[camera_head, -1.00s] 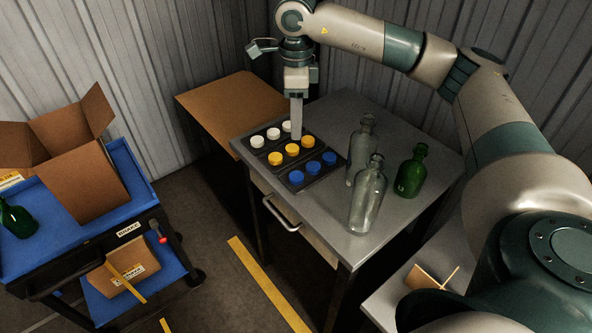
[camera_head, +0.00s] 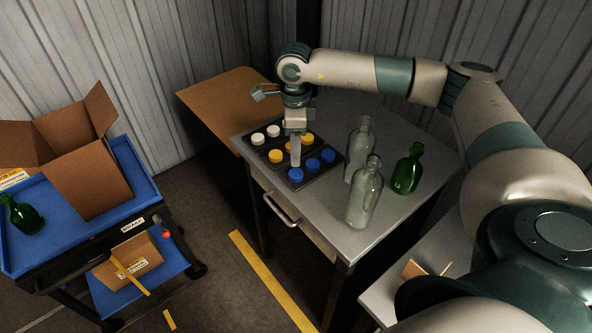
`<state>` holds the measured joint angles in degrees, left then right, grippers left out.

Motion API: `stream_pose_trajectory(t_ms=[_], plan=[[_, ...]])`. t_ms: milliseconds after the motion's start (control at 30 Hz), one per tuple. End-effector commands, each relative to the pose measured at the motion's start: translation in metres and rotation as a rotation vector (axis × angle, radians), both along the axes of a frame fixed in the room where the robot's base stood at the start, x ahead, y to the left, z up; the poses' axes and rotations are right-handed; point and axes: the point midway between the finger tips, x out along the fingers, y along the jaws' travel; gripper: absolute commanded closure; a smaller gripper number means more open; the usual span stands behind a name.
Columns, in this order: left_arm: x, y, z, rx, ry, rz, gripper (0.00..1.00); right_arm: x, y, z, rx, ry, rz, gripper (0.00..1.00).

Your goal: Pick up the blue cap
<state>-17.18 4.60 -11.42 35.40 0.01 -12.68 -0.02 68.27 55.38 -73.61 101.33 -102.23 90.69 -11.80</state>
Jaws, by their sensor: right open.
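A black tray (camera_head: 285,180) on the grey table holds three rows of caps. The front row has three blue caps: the left one (camera_head: 296,174), the middle one (camera_head: 312,164) and the right one (camera_head: 328,155). My right gripper (camera_head: 296,163) points straight down, with its fingertips just above or at the left blue cap; I cannot tell whether they touch. Its jaws are open, though seen nearly edge-on. It partly hides the middle yellow cap (camera_head: 287,147) and covers the back of the white row. My left gripper is out of view.
Two clear bottles (camera_head: 364,192) and a green bottle (camera_head: 408,170) stand on the table (camera_head: 340,225) right of the tray. A blue cart (camera_head: 75,238) with an open cardboard box (camera_head: 85,180) stands at the left. A brown board (camera_head: 225,100) lies behind the table.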

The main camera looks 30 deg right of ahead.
Motion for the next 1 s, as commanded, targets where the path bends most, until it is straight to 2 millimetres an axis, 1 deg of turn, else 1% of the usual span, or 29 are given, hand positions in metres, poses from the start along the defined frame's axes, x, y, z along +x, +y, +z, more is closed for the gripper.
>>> stream_pose_trajectory(t_ms=[33,133,233,367,567,733,867,1000], plan=[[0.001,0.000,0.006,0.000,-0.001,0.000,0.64,-0.001,0.000,-0.006,-0.001,0.003,0.000,0.59],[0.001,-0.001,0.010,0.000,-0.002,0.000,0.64,0.000,0.000,-0.019,0.000,0.002,0.000,0.59],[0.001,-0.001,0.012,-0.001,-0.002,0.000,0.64,0.000,0.000,-0.027,-0.001,0.001,0.000,0.59],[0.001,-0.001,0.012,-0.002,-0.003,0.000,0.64,0.000,0.000,-0.031,0.000,-0.001,0.000,0.59],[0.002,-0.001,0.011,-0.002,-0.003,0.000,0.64,0.000,0.000,-0.031,0.000,-0.001,0.000,0.59],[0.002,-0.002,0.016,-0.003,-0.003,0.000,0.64,0.000,0.000,-0.033,0.000,0.001,0.000,0.59],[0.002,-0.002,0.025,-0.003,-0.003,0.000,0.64,0.001,-0.001,-0.043,-0.001,0.003,0.000,0.59],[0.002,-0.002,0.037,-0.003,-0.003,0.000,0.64,0.002,-0.002,-0.058,-0.001,0.003,-0.001,0.59]])
